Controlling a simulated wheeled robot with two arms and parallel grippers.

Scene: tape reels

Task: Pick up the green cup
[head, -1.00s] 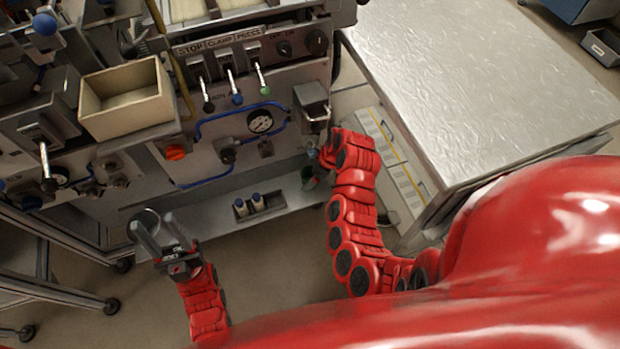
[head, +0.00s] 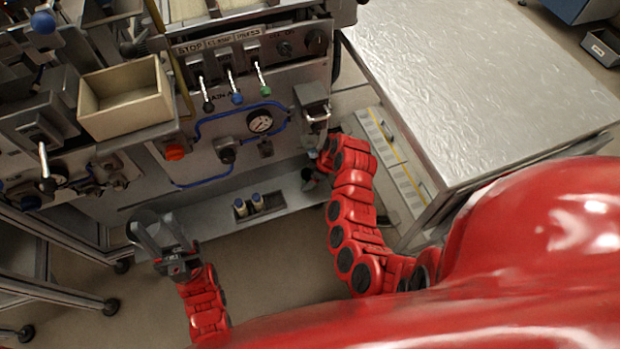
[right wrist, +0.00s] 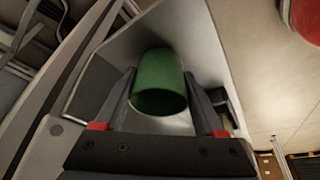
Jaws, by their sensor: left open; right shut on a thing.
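The green cup (right wrist: 158,82) shows in the right wrist view, between the two dark fingers of my right gripper (right wrist: 160,100). The fingers are shut on its sides, and its rim faces the camera. In the head view my right gripper (head: 311,178) is small and partly hidden by its wrist, at the right end of the machine's low shelf. I cannot make out the cup clearly there. My left gripper (head: 155,228) is open and empty at lower left in the head view, in front of the machine.
The machine panel with levers and a gauge (head: 260,122) rises behind. A metal-topped table (head: 480,90) stands close to the right arm. A beige bin (head: 126,100) is at upper left.

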